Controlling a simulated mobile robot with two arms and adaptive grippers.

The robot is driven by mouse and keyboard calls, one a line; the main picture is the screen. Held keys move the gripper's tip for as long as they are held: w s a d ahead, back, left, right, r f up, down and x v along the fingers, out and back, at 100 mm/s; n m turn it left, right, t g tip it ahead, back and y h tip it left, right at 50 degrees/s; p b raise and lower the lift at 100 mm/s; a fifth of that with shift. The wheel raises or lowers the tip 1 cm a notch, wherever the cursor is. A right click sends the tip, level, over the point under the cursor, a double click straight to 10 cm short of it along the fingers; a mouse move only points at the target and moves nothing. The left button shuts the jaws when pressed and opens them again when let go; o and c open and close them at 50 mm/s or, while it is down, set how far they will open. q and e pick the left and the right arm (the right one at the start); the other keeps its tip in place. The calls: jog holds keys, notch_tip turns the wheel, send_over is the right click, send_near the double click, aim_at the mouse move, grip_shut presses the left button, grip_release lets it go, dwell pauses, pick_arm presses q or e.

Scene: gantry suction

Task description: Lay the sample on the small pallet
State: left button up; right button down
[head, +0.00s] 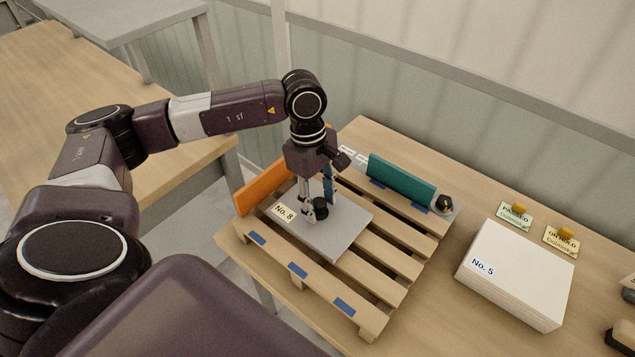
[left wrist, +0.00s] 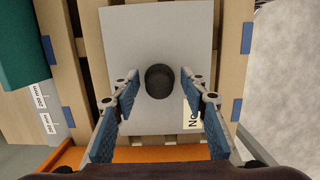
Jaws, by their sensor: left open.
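A flat grey plate labelled No. 8 (head: 340,228), which I take as the sample, lies flat on the slats of the small wooden pallet (head: 362,322). It has a black round knob (head: 320,208) on top, also seen in the left wrist view (left wrist: 160,82). My left gripper (head: 317,202) points down over the plate. In the left wrist view its open fingers (left wrist: 160,78) stand on either side of the knob, with a gap at both sides. My right gripper is not in view.
An orange board (head: 262,188) and a teal board (head: 401,181) stand along two pallet edges. A black knob device (head: 445,203) sits at the pallet's far corner. A white stack labelled No. 5 (head: 520,270) and two tagged stamps (head: 518,209) are at right.

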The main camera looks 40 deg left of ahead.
pick_arm(q)
notch_tip(320, 180, up, 12)
jog(key=a+b, duration=0.1)
jog(key=b, duration=0.2)
jog(key=shift+a, duration=0.4)
jog(key=shift+w+f, duration=0.1)
